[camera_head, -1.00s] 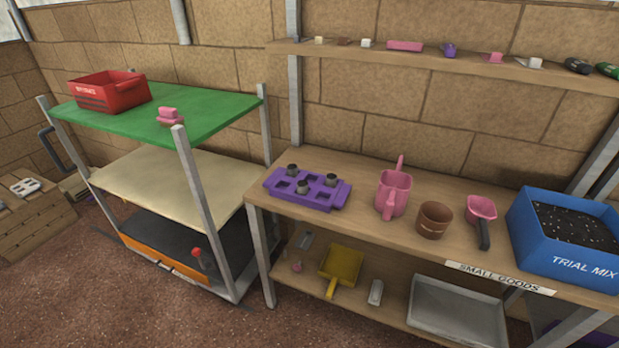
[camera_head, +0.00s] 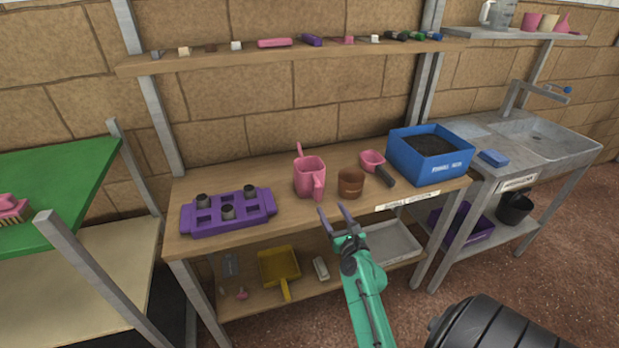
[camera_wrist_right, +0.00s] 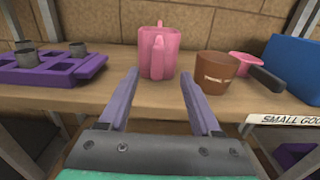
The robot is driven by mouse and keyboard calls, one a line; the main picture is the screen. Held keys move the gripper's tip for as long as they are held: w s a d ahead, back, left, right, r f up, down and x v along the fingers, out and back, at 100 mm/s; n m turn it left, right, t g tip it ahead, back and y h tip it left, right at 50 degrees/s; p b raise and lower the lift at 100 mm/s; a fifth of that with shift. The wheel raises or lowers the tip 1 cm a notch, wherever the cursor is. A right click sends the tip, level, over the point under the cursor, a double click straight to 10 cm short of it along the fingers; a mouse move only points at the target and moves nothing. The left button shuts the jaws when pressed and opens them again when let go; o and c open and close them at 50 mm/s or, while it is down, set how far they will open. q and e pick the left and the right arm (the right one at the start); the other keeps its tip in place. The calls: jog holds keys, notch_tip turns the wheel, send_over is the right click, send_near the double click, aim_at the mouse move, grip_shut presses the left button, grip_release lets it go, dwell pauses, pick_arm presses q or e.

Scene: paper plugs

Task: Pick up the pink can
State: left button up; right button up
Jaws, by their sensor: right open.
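The pink can (camera_head: 309,178) stands upright on the wooden bench, with a spout or handle rising at its back and another handle at its front. It also shows in the right wrist view (camera_wrist_right: 158,52), centred beyond my fingers. My right gripper (camera_head: 337,214) is open and empty, at the bench's front edge, short of the can and apart from it. Its two purple fingers (camera_wrist_right: 156,92) spread on either side of the can's direction in the wrist view. My left gripper is not in view.
A brown pot (camera_head: 351,183) stands just right of the can, with a pink scoop (camera_head: 373,161) and a blue box (camera_head: 403,163) beyond. A purple tray (camera_head: 246,220) with small pots lies left. An upper shelf (camera_head: 215,58) runs behind. Bench between tray and can is clear.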

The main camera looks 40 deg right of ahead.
aim_at(320, 191)
jog(key=x, duration=0.9)
jog(key=shift+p, duration=0.35)
jog(key=shift+a+r, duration=0.1)
jog(key=shift+r, duration=0.05)
grip_shut()
